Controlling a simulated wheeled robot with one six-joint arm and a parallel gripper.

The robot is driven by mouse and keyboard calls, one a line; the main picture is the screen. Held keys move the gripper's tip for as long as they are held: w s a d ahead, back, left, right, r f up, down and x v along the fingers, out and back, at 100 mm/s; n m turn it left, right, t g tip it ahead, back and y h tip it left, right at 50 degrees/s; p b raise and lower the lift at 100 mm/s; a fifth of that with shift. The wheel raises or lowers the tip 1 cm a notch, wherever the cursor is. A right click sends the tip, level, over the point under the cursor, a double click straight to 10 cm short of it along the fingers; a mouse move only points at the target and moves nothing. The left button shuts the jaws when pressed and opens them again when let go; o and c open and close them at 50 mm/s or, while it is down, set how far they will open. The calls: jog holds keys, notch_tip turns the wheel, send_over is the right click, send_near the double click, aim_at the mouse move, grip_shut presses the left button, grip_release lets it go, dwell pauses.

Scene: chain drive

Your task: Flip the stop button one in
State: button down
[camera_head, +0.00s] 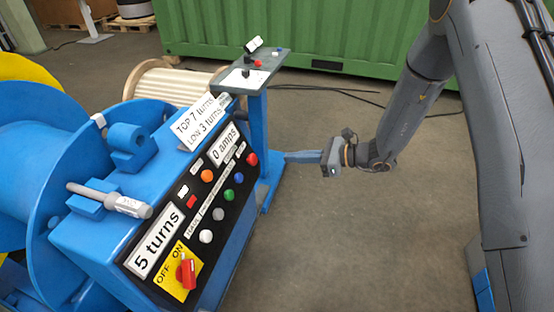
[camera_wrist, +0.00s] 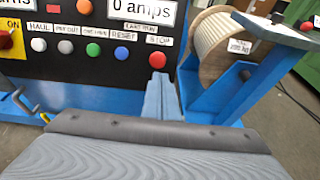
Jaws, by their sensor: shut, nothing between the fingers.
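The stop button is a round red button (camera_head: 251,159) at the far right end of the lower button row on the black panel. In the wrist view the red button (camera_wrist: 157,60) sits under a STOP label, just beyond my fingertips. My gripper (camera_head: 287,156) is shut and empty, with its narrow fingers pointing at the panel from the right. In the head view a gap shows between the fingertips and the button. In the wrist view the fingertips (camera_wrist: 159,76) overlap the area just below the button. Whether the button is pressed in cannot be told.
A blue button (camera_head: 239,178), green button (camera_head: 229,194) and other buttons line the same row. A red rotary switch (camera_head: 186,272) is at the near end. A blue post with a small shelf (camera_head: 270,62) stands behind. Open floor lies to the right.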

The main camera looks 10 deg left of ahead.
jog(key=shift+v, duration=1.65)
jog(key=s+d+r+n+g+h, duration=0.2)
jog(key=s+n, duration=0.1)
jog(key=s, duration=0.1)
jog(key=s+d+r+n+g+h, duration=0.1)
jog(key=s+d+r+n, duration=0.1)
jog(key=s, duration=0.3)
jog(key=s+d+r+n+h, duration=0.3)
jog(key=s+d+n+h, duration=0.2)
jog(key=d, duration=0.6)
jog(key=s+d+r+n+t+h, duration=0.1)
jog(key=s+d+r+n+h, duration=0.3)
jog(key=s+d+n, duration=0.5)
jog(key=shift+s+d+h+p, duration=0.35)
jog(key=shift+d+h, duration=0.65)
jog(key=shift+h, duration=0.2)
jog(key=shift+a+r, duration=0.1)
